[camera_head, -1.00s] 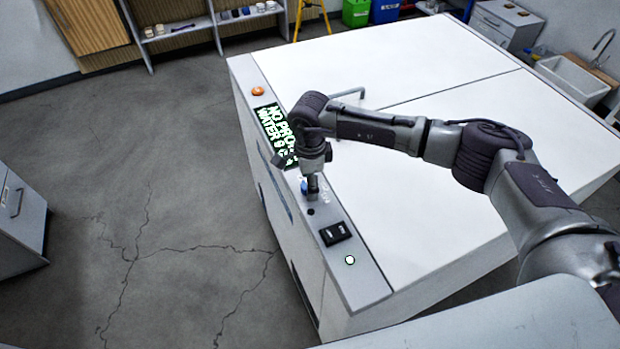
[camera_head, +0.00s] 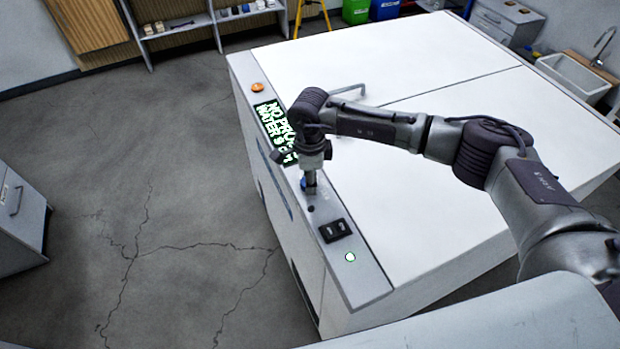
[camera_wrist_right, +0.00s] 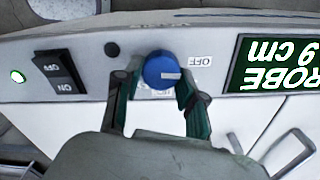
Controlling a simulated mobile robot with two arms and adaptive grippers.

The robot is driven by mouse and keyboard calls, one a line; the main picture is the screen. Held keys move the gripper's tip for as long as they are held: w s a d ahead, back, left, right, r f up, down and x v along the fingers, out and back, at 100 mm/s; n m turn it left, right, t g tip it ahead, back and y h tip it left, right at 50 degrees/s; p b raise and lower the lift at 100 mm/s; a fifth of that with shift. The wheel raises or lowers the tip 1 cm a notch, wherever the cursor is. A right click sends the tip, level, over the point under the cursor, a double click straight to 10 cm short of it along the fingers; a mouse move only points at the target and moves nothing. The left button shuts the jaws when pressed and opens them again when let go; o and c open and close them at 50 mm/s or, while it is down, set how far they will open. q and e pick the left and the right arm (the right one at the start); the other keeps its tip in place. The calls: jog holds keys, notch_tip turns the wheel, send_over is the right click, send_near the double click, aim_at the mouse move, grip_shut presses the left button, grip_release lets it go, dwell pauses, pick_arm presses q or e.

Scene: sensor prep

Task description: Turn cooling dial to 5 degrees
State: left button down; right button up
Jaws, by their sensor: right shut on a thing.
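The cooling dial (camera_head: 303,184) is a small blue knob on the grey control strip of a large white-topped unit. In the right wrist view the blue dial (camera_wrist_right: 158,66) shows a white pointer mark towards the right, a little below an OFF label (camera_wrist_right: 200,61). My right gripper (camera_head: 311,188) reaches down onto the dial from above. Its two fingers (camera_wrist_right: 157,92) are shut on the dial, one at each side. The fingers and palm hide part of the small label below the dial. My left gripper is in neither view.
A display (camera_head: 270,122) with green-white text is partly hidden by my right arm; the wrist view shows "9 cm" on it. A black rocker switch (camera_head: 335,231), a lit green button (camera_head: 350,257) and an orange button (camera_head: 257,87) share the strip. A metal handle (camera_head: 349,91) stands on the top.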

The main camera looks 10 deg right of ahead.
jog(key=m+b, duration=0.2)
jog(key=m, duration=0.1)
jog(key=shift+f, duration=0.15)
jog(key=m+b, duration=0.2)
jog(key=m, duration=0.1)
jog(key=shift+m+b, duration=0.3)
jog(key=m+b, duration=0.3)
jog(key=m, duration=0.3)
jog(key=shift+s+a, duration=0.15)
jog(key=m+b, duration=0.3)
jog(key=m, duration=0.3)
jog(key=shift+a+m, duration=0.15)
jog(key=shift+m, duration=0.25)
jog(key=m+b, duration=0.1)
jog(key=m, duration=0.2)
jog(key=shift+r, duration=0.2)
jog(key=shift+m, duration=1.8)
jog(key=shift+b, duration=0.3)
jog(key=o, duration=1.1)
